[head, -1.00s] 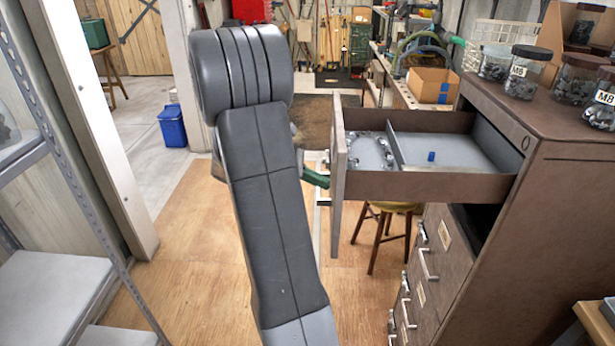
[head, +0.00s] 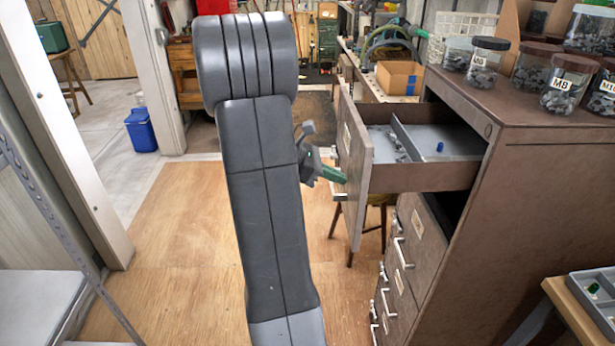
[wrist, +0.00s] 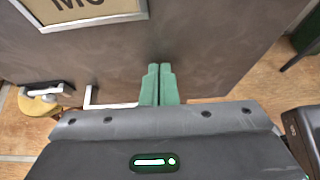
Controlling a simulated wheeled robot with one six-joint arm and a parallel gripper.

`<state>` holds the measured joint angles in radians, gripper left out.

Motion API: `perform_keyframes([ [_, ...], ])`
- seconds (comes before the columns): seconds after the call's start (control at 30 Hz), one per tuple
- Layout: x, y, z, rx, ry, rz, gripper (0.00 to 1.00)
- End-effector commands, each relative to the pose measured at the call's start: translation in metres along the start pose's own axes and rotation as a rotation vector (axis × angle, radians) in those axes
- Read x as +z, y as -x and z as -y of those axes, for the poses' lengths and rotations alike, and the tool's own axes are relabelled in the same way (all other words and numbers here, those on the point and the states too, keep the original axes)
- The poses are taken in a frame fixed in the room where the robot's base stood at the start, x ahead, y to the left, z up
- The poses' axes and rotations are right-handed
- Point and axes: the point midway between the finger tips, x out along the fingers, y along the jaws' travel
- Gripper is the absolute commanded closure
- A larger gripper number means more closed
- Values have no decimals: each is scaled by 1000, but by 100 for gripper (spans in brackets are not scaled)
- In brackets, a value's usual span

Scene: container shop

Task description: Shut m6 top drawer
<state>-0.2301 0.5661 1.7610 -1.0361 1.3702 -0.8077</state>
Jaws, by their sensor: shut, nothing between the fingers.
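The top drawer (head: 355,165) of the brown cabinet stands partly open, its front panel facing left toward my arm. In the wrist view its front panel (wrist: 200,60) fills much of the picture, with a label (wrist: 80,10) whose text is cut off and appears to read M6. A pale bar handle (wrist: 100,103) shows below it. My gripper (head: 335,174) is shut and empty, its green fingertips at the drawer front. In the wrist view the gripper (wrist: 159,72) has its tips against or just short of the panel; I cannot tell which.
The brown cabinet (head: 560,190) has more drawers below (head: 405,265) and several jars (head: 570,85) on top. The drawer holds a divider and a small blue piece (head: 440,147). A stool (head: 375,215) stands behind. A grey shelf (head: 40,305) is at left; the wooden floor between is clear.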

Motion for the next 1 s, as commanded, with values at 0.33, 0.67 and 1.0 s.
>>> perform_keyframes([
  [0.33, 50, -88, 2, -6, -5, 0, 100],
  [0.67, 92, -162, 1, -5, -3, 0, 100],
  [1.0, 119, -208, 1, -2, -1, 0, 100],
])
